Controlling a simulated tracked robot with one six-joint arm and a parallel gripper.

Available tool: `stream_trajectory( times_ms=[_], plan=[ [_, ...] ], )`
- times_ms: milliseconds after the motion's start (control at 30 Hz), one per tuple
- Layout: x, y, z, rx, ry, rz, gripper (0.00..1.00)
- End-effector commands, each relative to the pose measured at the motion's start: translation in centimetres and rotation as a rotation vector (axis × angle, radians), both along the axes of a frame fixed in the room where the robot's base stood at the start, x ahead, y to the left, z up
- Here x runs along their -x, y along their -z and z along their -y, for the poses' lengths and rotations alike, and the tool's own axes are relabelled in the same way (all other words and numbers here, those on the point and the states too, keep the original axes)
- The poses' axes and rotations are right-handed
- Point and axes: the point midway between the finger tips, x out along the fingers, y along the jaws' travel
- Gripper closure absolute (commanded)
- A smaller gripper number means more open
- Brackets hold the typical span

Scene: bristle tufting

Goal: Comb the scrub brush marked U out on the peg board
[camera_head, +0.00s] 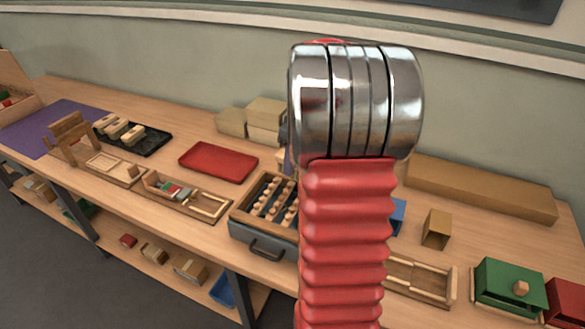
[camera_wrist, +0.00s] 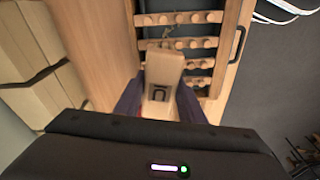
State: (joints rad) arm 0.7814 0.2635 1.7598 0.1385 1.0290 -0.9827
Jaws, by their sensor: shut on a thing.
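The pale wooden scrub brush (camera_wrist: 164,68) with a dark U on its upper face is between the fingers of my gripper (camera_wrist: 158,100) in the wrist view. The gripper is shut on it. The peg board (camera_wrist: 232,45), a wooden frame with rows of round pegs, lies beneath and beyond the brush. The brush overlaps the pegs in the picture; I cannot tell if it touches them. In the head view the peg board (camera_head: 248,191) is partly covered by my red arm, and the gripper and held brush are hidden.
A black tray (camera_head: 152,146) with several pale blocks, a red tray (camera_head: 218,162) and a purple mat (camera_head: 40,130) lie to the left. Wooden trays stand along the front edge. A wooden block (camera_head: 436,229) and a green box (camera_head: 510,285) stand to the right. Pale boxes (camera_head: 265,112) line the wall.

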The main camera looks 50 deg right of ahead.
Motion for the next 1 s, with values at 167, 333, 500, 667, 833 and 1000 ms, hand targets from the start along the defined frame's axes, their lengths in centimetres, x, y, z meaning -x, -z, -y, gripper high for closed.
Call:
stream_trajectory(
  times_ms=[167,333,500,667,833,1000],
  plan=[
    [-0.2,-1.3,-1.1,0.014,-0.017,0.015,0.82],
    [0.6,-2.5,-3.7,0.019,-0.062,0.022,0.82],
    [2.2,-2.5,-6.5,0.01,-0.144,0.012,0.82],
    [3.1,-1.6,-7.5,-0.004,-0.202,-0.004,0.82],
    [3.0,-1.7,-7.4,-0.001,-0.21,-0.001,0.82],
    [3.0,-1.6,-7.4,-0.002,-0.209,-0.002,0.82]
  ],
)
